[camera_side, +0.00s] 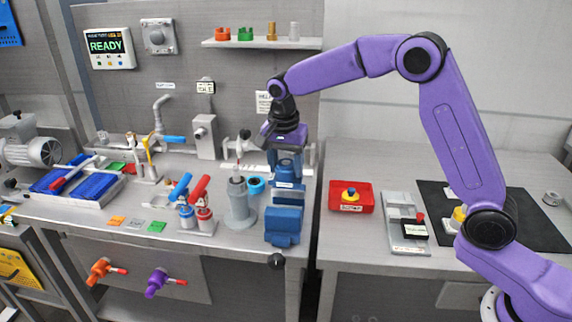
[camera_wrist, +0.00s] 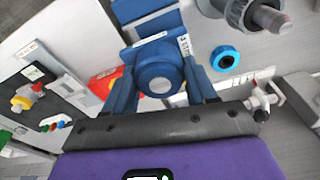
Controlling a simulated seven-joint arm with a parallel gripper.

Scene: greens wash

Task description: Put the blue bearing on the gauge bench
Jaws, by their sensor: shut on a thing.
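A bright blue ring with a dark centre, which looks like the blue bearing (camera_side: 256,185), lies on the left bench beside a grey post. It also shows flat in the wrist view (camera_wrist: 225,57). My gripper (camera_side: 287,160) points down over the blue vise-like fixture (camera_side: 283,222). In the wrist view its two blue fingers (camera_wrist: 161,90) stand on either side of a darker blue round part (camera_wrist: 158,70) and are shut on it. I cannot tell if this part belongs to the fixture. The ring is outside the fingers. I cannot tell which surface is the gauge bench.
The grey post fixture (camera_side: 239,203) stands close left of the ring. Red- and blue-handled tools (camera_side: 196,207) stand further left. On the right bench are a red tray (camera_side: 351,208), a grey slotted plate (camera_side: 392,243) and a black mat (camera_side: 540,225). A shelf (camera_side: 262,44) hangs behind.

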